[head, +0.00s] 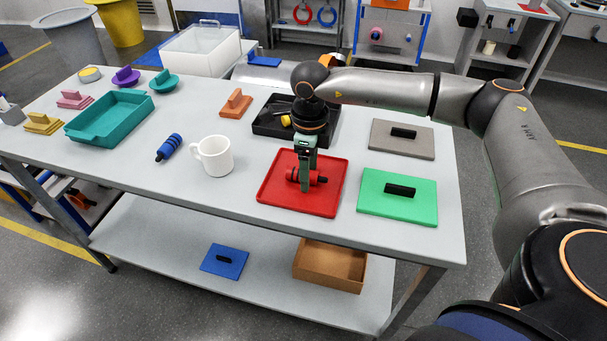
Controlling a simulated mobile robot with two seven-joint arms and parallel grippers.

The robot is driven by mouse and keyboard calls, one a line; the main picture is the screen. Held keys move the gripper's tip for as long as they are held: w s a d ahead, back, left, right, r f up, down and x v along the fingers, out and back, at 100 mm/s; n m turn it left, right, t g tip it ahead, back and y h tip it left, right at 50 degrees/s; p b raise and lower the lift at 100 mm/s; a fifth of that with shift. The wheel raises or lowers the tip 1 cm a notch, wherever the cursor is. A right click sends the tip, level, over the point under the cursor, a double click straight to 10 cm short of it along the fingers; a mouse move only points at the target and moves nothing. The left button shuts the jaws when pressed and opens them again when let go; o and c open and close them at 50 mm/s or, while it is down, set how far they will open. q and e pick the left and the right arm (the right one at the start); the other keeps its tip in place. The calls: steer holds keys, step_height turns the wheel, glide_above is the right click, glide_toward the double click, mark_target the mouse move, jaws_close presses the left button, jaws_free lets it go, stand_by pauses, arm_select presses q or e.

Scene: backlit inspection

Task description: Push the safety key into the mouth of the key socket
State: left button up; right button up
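My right gripper (305,186) points down over a red tray (272,191) at the front of the table. Its fingers are at a red ribbed cylinder (293,175) with a black end, which lies in the tray. The fingers partly cover the cylinder, and I cannot tell if they are closed on it. A similar blue ribbed cylinder (169,148) lies left of the white mug. I cannot tell for sure which thing is the safety key. No key socket can be made out clearly. My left gripper is not in view.
A black tray (266,128) with small items stands behind the gripper. Green (370,201) and grey (425,149) handled plates lie to the right. A white mug (214,156) and a teal tray (86,134) stand left. The table is clear between mug and red tray.

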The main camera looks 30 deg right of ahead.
jaws_close()
stand_by(0.3)
steer(key=shift+r, duration=0.15)
steer(key=shift+r, duration=0.25)
step_height(320, 180, up, 2)
steer(key=shift+r, duration=0.1)
steer(key=s+a+r, duration=0.2)
steer(key=a+r, duration=0.3)
steer(key=a, duration=0.1)
steer(key=s+a+r+b, duration=0.1)
steer(key=s+a+r, duration=0.2)
steer(key=a+r, duration=0.2)
steer(key=shift+s+a, duration=0.35)
steer(key=shift+a, duration=0.55)
